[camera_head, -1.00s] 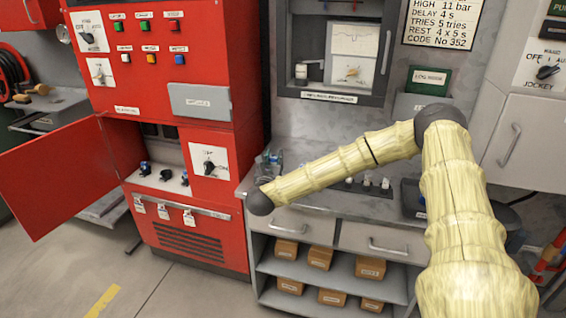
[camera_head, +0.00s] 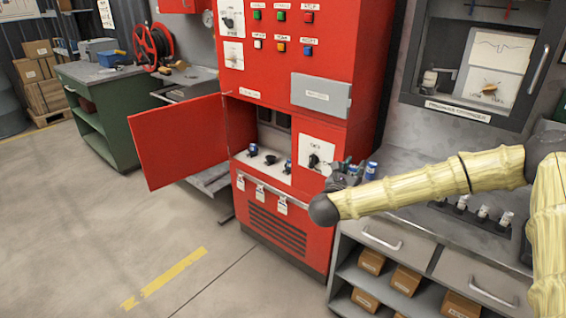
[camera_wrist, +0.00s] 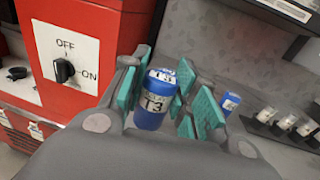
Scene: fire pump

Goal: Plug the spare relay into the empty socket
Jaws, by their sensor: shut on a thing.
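In the wrist view, my gripper (camera_wrist: 165,95) is shut on a blue relay (camera_wrist: 154,103) with a white label that reads T3. The relay stands roughly upright between the green finger pads. In the head view, my gripper (camera_head: 343,174) is just right of the red cabinet (camera_head: 295,85), near the counter. The cabinet's lower compartment holds two dark-blue relays, left (camera_head: 253,149) and right (camera_head: 288,166). Between them is a low black socket (camera_head: 270,159) that looks empty. A second blue relay (camera_wrist: 230,103) stands on the counter; it also shows in the head view (camera_head: 371,170).
The red cabinet door (camera_head: 178,140) hangs open to the left. An OFF/ON switch panel (camera_head: 318,152) is right of the compartment. Several small parts stand in a black rack (camera_head: 470,213) on the counter. The floor before the cabinet is clear.

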